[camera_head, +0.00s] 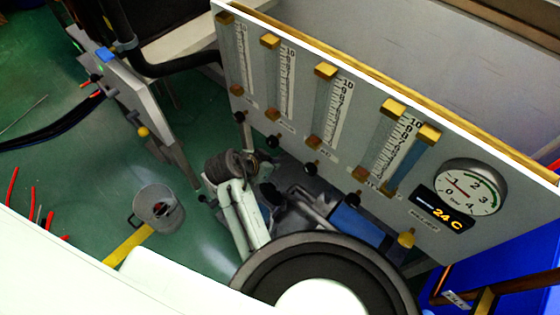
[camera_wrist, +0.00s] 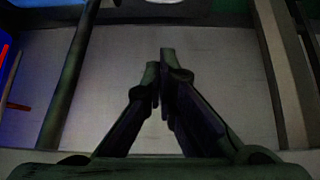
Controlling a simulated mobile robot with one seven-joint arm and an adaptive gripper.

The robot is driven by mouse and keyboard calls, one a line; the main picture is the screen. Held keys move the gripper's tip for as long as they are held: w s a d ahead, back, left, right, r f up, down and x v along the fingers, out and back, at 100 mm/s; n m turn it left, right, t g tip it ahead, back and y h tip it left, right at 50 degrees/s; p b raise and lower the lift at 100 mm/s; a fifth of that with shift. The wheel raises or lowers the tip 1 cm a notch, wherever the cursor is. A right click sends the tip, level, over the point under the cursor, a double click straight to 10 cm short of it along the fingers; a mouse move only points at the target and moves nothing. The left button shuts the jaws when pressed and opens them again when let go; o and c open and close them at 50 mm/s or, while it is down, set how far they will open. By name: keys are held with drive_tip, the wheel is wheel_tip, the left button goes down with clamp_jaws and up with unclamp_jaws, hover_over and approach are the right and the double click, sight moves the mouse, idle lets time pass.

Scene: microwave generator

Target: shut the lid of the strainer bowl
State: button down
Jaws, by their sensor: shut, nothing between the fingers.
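A small grey round vessel (camera_head: 157,209) stands at the lower left of the head view, and it may be the strainer bowl. It has a dark loop at its left side, and its top looks open with something dark and red inside. I cannot make out a lid for certain. My gripper (camera_wrist: 160,62) is in the middle of the wrist view, its two dark fingers together with nothing between them. A plain grey surface (camera_wrist: 215,65) lies beyond the fingertips. The vessel cannot be made out in the wrist view.
A grey panel (camera_head: 301,133) with several flow tubes, dark knobs and a round gauge (camera_head: 466,189) runs across the head view. A yellow strip (camera_head: 129,244) lies near the vessel.

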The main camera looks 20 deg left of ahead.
drive_tip(key=p+x, duration=0.1)
drive_tip(key=x, duration=0.8)
drive_tip(key=s, duration=0.2)
drive_tip(key=s+a+p, duration=0.1)
drive_tip(key=shift+s+a+f, duration=0.15)
drive_tip(key=shift+s+f, duration=0.1)
drive_tip(key=shift+s, duration=0.15)
